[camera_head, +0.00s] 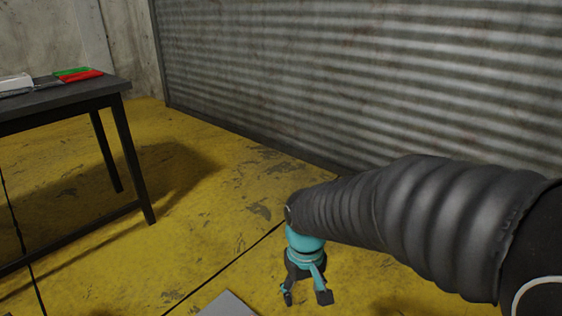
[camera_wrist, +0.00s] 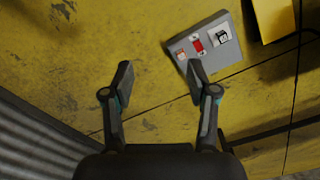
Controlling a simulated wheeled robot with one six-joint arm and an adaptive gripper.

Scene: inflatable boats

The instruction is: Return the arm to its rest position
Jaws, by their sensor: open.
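My arm reaches in from the right in the head view, covered in a black ribbed sleeve. It ends in my gripper (camera_head: 307,297), which has a teal body and points down above the yellow floor. In the wrist view my gripper (camera_wrist: 160,82) has its two dark fingers spread apart with nothing between them.
A dark table (camera_head: 58,98) stands at the left with red (camera_head: 82,76) and green flat items. A grey panel (camera_wrist: 207,48) with small coloured parts lies beside the right finger. A corrugated metal wall (camera_head: 350,70) runs behind. Floor between table and arm is clear.

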